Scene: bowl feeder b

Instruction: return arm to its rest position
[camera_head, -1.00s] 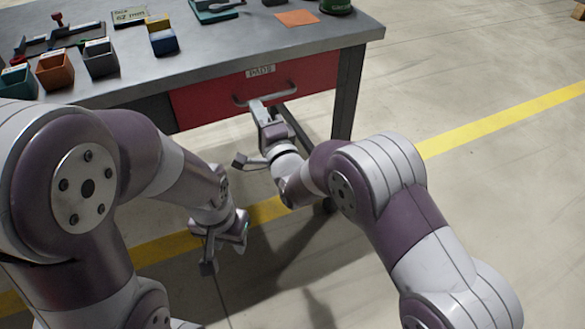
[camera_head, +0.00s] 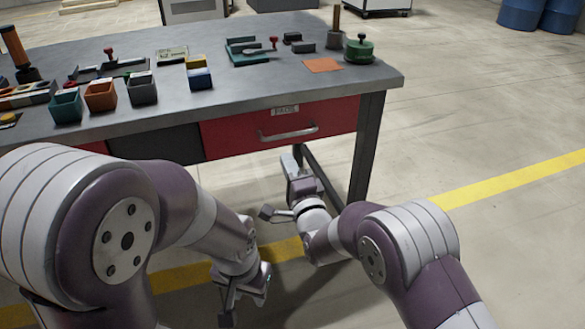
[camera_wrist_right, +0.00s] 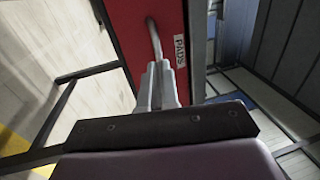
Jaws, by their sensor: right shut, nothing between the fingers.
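My right gripper (camera_head: 288,160) is in front of the bench, just below the metal drawer handle (camera_head: 288,136). In the right wrist view its fingers (camera_wrist_right: 157,82) are together and empty, pointing towards the handle (camera_wrist_right: 154,38), with a small gap between. The red drawer (camera_head: 335,115) carries a label reading PADS and looks shut. My left gripper (camera_head: 243,295) hangs low over the floor, left of the right one. Its fingers are too small and turned away to tell whether they are open.
The grey bench top (camera_head: 240,100) holds small bins, including an orange bin (camera_head: 101,96), a green round container (camera_head: 358,48) and an orange pad (camera_head: 323,65). A bench leg (camera_head: 366,150) stands right of my right gripper. Floor to the right is clear.

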